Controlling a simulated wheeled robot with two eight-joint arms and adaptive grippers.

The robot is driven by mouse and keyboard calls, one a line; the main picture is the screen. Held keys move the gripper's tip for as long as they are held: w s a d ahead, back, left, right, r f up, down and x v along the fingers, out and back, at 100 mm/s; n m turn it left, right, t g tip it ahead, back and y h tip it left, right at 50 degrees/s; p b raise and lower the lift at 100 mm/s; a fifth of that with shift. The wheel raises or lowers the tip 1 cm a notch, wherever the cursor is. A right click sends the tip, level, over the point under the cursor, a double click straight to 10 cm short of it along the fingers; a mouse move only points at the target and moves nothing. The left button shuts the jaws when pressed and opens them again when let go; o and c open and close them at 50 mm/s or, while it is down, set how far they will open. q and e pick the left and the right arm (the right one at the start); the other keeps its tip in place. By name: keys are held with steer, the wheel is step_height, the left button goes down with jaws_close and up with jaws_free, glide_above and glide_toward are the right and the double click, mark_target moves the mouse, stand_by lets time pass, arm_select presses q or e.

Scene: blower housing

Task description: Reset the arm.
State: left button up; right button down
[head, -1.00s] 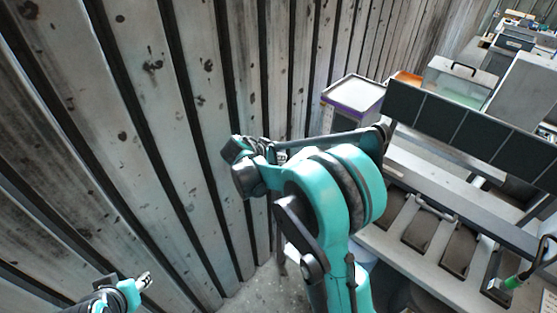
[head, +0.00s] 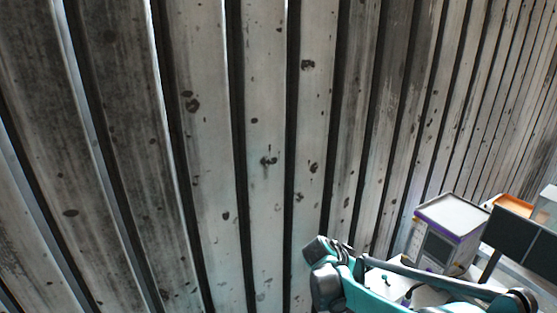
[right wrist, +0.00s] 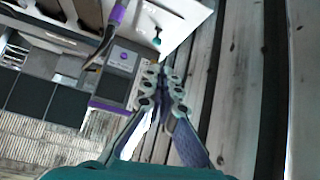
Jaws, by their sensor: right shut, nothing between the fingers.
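My right gripper (right wrist: 164,76) shows in the right wrist view, with its two fingers close together at the tips and nothing between them. It appears upside down relative to the room, near the slatted wall (right wrist: 210,100). In the head view, part of my teal right arm is at the bottom right, in front of the wall (head: 265,130). I cannot make out its fingertips there. My left gripper is in neither current view.
A grey and white box with purple trim (head: 450,225) stands at the right; it also shows in the right wrist view (right wrist: 122,70). Dark panels (head: 512,238) and an orange bin (head: 510,203) are beside it. The slatted wall fills most of the head view.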

steer(key=s+a+f+n+t+y+b, duration=0.1)
steer(key=s+a+f+n+y+b, duration=0.1)
steer(key=s, duration=0.6)
steer(key=s+a+f+n+t+y+b, duration=0.1)
steer(key=s+a+f+n+y+b, duration=0.1)
steer(key=s+a+n, duration=0.3)
steer(key=s+a+f+n+y+b, duration=0.2)
steer(key=s+a+n+y+b, duration=0.1)
steer(key=s, duration=0.8)
steer(key=a+y+b, duration=0.1)
steer(key=a, duration=0.1)
steer(key=shift+s+a+f+n+t, duration=0.2)
steer(key=shift+s+a+n+t, duration=0.1)
steer(key=shift+a+n+t, duration=0.1)
